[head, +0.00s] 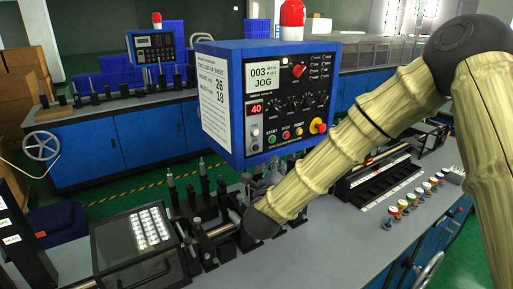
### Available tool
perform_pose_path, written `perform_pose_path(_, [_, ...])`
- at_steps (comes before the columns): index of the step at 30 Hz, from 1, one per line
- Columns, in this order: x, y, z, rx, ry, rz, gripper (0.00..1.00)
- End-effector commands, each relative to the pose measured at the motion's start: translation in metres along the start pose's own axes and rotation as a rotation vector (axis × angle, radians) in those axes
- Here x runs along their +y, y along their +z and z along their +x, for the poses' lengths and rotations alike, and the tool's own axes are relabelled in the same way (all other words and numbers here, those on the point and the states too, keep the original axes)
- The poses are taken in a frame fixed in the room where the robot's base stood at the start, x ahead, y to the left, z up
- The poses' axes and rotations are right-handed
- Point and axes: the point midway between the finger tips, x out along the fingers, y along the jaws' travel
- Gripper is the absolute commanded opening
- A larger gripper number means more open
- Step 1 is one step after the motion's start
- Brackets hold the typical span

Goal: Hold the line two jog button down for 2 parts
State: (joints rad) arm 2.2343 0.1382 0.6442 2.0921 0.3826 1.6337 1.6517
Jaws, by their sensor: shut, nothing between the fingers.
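A blue control box (222,130) stands over the near bench, its dark panel facing me. Its screen (264,77) reads "003" and "JOG", and a red readout (255,109) shows 40. Small green (272,138), red (285,135) and yellow (298,131) buttons sit in a low row. Their labels are too small to read surely, so I cannot tell which is the jog button. My arm crosses from the right, its dark wrist end below the box. I cannot make out my gripper's fingers; contact with the panel does not show.
A large red mushroom knob (318,126) sits at the panel's lower right, close to my arm. A white setup sheet (214,97) is on the box's left side. A clear-lidded tray (140,245) and colored knobs (413,200) are on the bench. A second blue machine (115,145) stands behind.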

Motion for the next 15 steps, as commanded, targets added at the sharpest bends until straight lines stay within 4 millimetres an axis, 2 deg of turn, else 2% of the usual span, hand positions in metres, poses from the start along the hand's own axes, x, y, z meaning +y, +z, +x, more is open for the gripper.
perform_pose_path(15, [0.029,0.026,0.037,0.0,0.001,0.001,0.0])
